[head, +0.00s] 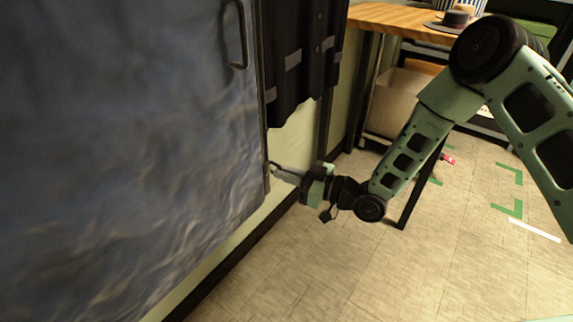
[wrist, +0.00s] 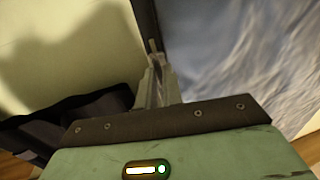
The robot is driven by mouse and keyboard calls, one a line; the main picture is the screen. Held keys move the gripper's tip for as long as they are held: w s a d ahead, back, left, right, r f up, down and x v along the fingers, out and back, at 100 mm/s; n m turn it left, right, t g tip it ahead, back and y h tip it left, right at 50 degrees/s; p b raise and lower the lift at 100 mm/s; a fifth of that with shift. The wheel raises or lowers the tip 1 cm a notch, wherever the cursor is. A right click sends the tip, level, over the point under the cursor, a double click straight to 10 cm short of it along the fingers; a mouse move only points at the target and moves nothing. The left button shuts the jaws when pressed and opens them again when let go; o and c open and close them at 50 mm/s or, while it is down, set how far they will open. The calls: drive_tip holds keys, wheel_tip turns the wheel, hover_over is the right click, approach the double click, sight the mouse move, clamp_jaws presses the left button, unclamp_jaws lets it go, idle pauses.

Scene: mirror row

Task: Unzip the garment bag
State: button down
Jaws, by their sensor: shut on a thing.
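The garment bag (head: 130,150) is a large blue-grey wrinkled sheet filling the left of the head view; its cloth also shows at right in the wrist view (wrist: 240,50). A dark zip line (head: 264,110) runs down its right edge, and in the wrist view a dark strip (wrist: 146,22) runs up from my fingertips. My gripper (head: 276,169) is at the low end of this edge, its fingers together, shut on the small zip pull (head: 270,164). The fingers (wrist: 156,75) hide most of the pull.
A black garment with grey bands (head: 300,60) hangs right behind the bag's edge. A wooden table (head: 385,17) with a hat (head: 452,21) stands at the back; its dark leg (head: 412,200) is behind my arm. The floor (head: 330,270) in front is clear.

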drive_tip(key=shift+f+b, duration=0.75)
drive_tip(key=shift+f, duration=1.2)
drive_tip(key=shift+s+f, duration=0.1)
drive_tip(key=c, duration=1.5)
unclamp_jaws()
drive_tip(key=shift+c, duration=0.2)
drive_tip(key=p+v, duration=0.3)
drive_tip(key=v, duration=1.4)
drive_tip(key=shift+d, duration=0.25)
